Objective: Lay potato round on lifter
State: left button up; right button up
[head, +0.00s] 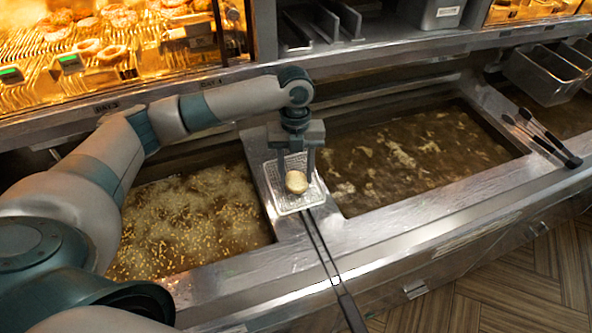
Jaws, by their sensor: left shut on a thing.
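The potato round (296,182) is pale tan and small. My left gripper (297,176) points down from above, with its fingers on either side of the round, shut on it. The round is over the lifter (285,204), a white wire-mesh basket with a long dark handle toward the front edge. The lifter rests on the metal divider between two oil vats. I cannot tell whether the round touches the mesh. My right gripper is not in view.
The left vat (190,225) holds bubbling oil with many small bits; the right vat (415,155) holds brown oil. Black-handled tongs (542,137) lie on the right divider. Metal baskets (545,75) stand at the upper right. Lit food displays (90,50) line the back.

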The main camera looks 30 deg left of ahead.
pick_arm(q)
jog(key=o, duration=0.9)
jog(key=shift+c, duration=0.2)
jog(key=shift+w+r, duration=0.1)
jog(key=shift+r, duration=0.45)
notch_tip(320, 180, up, 16)
jog(key=w+a+b, duration=0.1)
jog(key=b, duration=0.3)
jog(key=shift+w, duration=0.25)
